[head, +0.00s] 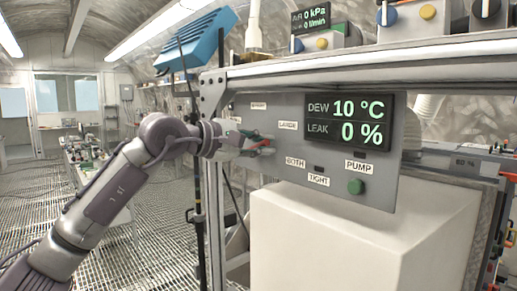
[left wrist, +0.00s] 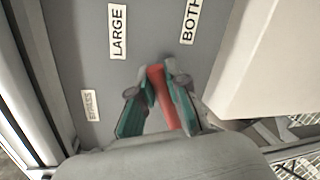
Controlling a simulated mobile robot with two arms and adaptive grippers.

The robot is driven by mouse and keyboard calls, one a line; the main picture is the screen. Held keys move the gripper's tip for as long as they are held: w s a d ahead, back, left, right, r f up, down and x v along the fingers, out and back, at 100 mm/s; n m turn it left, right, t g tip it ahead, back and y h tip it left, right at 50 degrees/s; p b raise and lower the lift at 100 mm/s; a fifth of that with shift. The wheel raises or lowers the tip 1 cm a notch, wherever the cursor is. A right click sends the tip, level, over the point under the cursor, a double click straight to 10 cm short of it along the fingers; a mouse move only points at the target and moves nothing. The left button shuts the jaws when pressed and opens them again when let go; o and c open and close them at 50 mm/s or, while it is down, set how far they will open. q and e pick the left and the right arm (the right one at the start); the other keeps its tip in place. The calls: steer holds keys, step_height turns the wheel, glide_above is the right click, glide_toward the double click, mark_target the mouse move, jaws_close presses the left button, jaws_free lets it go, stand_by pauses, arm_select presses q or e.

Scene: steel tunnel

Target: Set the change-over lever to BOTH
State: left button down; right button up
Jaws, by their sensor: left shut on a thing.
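The change-over lever is a red handle (left wrist: 165,95) in the left wrist view, on the grey control panel (head: 400,190). My left gripper (head: 262,145) is at the panel's left part, its green-padded fingers shut on the lever; the fingers (left wrist: 158,85) sit on both sides of it. The BOTH label (head: 295,162) is just right of and below the gripper, and the LARGE label (head: 288,125) is above right. In the left wrist view the lever's upper end lies below and between LARGE (left wrist: 117,31) and BOTH (left wrist: 190,20). The gripper hides most of the lever's mount. My right gripper is not in view.
The panel also has a TIGHT label (head: 318,180), a green PUMP button (head: 356,187) and a dark display (head: 348,122) reading 10 °C and 0 %. A large white box (head: 350,245) stands below it. A steel post (head: 214,200) is left of the panel.

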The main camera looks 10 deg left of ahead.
mark_target(277, 163)
arm_select(q)
steer(key=f+m+b, duration=0.1)
steer(key=f+m+y+b, duration=0.1)
steer(key=m, duration=0.1)
steer(key=shift+s+d+f, duration=0.15)
steer(key=shift+s+d, duration=0.05)
steer(key=shift+f+m+t+y+b, duration=0.45)
steer(key=shift+f+m+b, duration=0.3)
steer(key=shift+m+b, duration=0.55)
steer(key=c, duration=1.1)
jaws_free()
steer(key=shift+w, duration=0.1)
steer(key=shift+c, duration=0.2)
steer(key=shift+s+a, duration=0.25)
steer(key=shift+s, duration=0.05)
steer(key=v, duration=1.1)
